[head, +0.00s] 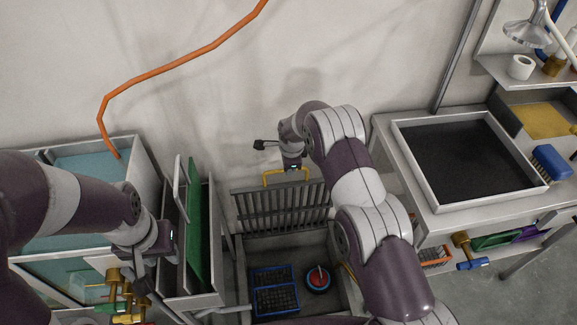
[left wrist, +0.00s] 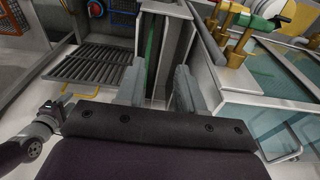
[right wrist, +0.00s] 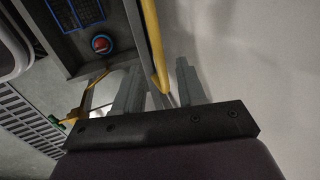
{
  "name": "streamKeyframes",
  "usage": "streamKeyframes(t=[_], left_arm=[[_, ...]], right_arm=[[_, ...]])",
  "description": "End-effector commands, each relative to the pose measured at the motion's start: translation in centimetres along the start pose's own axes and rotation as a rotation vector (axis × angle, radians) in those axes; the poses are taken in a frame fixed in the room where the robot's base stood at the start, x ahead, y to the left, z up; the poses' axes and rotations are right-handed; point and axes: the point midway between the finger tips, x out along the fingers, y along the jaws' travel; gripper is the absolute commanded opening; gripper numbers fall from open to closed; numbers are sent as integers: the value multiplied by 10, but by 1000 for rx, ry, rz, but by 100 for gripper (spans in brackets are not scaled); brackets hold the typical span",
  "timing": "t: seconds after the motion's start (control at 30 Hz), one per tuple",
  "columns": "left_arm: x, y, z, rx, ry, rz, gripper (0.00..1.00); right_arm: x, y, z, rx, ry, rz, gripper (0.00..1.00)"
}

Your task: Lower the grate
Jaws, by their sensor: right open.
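The grate (head: 283,208) is a dark barred panel standing raised at the back of a grey basin (head: 305,245). Its yellow handle (head: 274,174) is at the top edge. My right gripper (head: 292,166) is at the handle. In the right wrist view, the open fingers (right wrist: 158,88) have the yellow bar between them; I cannot tell if they touch it. My left gripper (head: 146,282) is left of the basin, away from the grate. In the left wrist view, its fingers (left wrist: 158,88) are apart and empty; the grate (left wrist: 92,64) shows left of them.
A blue basket (head: 275,291) and a red round object (head: 318,279) lie in the basin. A rack with a green panel (head: 195,225) stands left of it, beside a tank (head: 135,155) and brass valves (head: 118,290). A bench with a black tray (head: 398,135) is right.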

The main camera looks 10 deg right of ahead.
Motion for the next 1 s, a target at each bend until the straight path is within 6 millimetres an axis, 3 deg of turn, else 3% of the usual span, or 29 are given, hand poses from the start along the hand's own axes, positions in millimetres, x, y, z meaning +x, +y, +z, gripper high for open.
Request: streamKeyframes(t=[0.17,0.5,0.63,1.0], left_arm=[[2,0,0,0,0,0,38],[2,0,0,0,0,0,38],[2,0,0,0,0,0,38],[10,0,1,0,0,0,38]], right_arm=[[24,0,0,0,0,1,40],[28,0,0,-1,0,-1,40],[28,0,0,-1,0,0,0],[34,-3,0,-1,0,-15,0]])
